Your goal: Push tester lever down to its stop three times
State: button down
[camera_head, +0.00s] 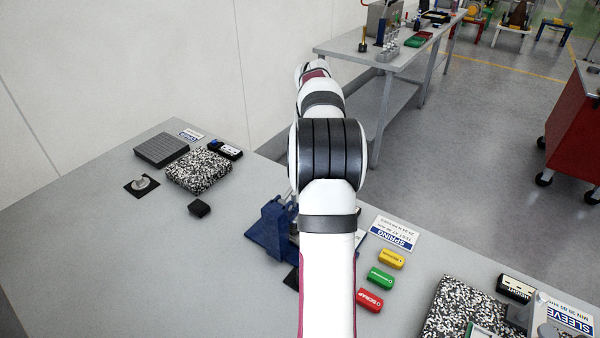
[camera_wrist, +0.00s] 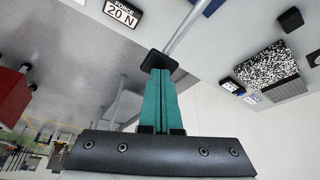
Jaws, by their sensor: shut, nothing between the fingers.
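The blue tester (camera_head: 266,230) stands on the grey bench, partly hidden behind my arm in the head view. In the wrist view its lever shows as a grey rod (camera_wrist: 187,28) with a black grip (camera_wrist: 158,62) at its end. My gripper (camera_wrist: 158,72) has teal fingers, shut together and empty. The fingertips are at the black grip and overlap it in the picture; I cannot tell whether they press on it. A display (camera_wrist: 122,13) reads "FORCE 20 N". My gripper is hidden behind my arm in the head view.
A speckled plate (camera_head: 200,170) and a small black block (camera_head: 199,208) are to the left. The bench's front left is clear.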

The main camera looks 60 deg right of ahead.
notch_tip(320, 180, up, 9)
dwell(0.6)
jog(key=w+a+n+y, duration=0.2)
jog(key=a+n+y, duration=0.1)
jog(key=a, duration=2.5)
jog(key=s+a+f+n+g+y, duration=0.1)
jog(key=s+a+f, duration=0.1)
jog(key=s+a, duration=0.35)
jog(key=s+a+f+n+y, duration=0.1)
jog(key=s+a+f, duration=0.15)
jog(key=a, duration=0.65)
jog(key=s+a+f, duration=0.3)
jog(key=s+a, duration=0.1)
jog(key=s, duration=0.2)
jog(key=s+a+f+n+g, duration=0.1)
jog(key=s+a+f, duration=0.2)
jog(key=s, duration=0.4)
jog(key=shift+a+f+g+y, duration=0.2)
jog(key=shift+a+g+y, duration=0.1)
jog(key=shift+a+y, duration=0.15)
